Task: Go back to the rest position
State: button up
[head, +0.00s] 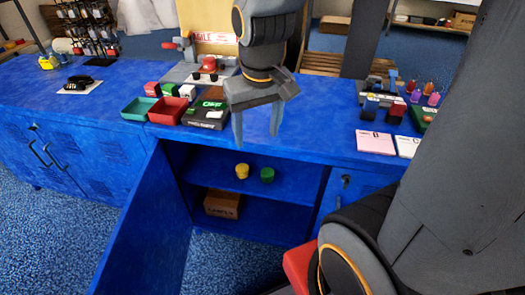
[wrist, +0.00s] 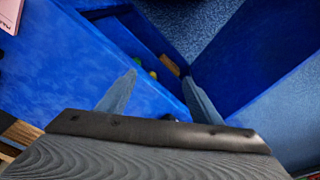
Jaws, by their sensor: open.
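My gripper (head: 257,124) is open and empty. In the head view it hangs with its fingers pointing down, in front of the blue workbench (head: 85,110) top and above the open cabinet. In the wrist view the two fingers of my gripper (wrist: 160,88) are spread apart with nothing between them. The open cabinet below holds a yellow object (head: 242,170) and a green object (head: 267,174) on its shelf. A cardboard box (head: 221,204) sits lower in the cabinet.
The cabinet door (head: 150,235) stands open toward the front left. On the bench are a green tray (head: 138,108), a red tray (head: 168,110), a dark box (head: 206,114), a pink card (head: 375,143) and a black item (head: 78,83) at left. The left stretch of bench top is mostly clear.

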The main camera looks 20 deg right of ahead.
jog(key=s+a+g, duration=0.1)
jog(key=s+g, duration=0.1)
jog(key=s, duration=0.5)
jog(key=shift+s+a+r+y, duration=0.15)
jog(key=shift+s+a+y, duration=0.15)
jog(key=shift+a, duration=0.1)
jog(key=shift+r, duration=0.1)
notch_tip(320, 180, up, 6)
jog(key=d+p, duration=0.2)
jog(key=p, duration=0.9)
jog(key=shift+s, duration=0.45)
jog(key=shift+d, duration=0.15)
jog(key=shift+c, duration=0.2)
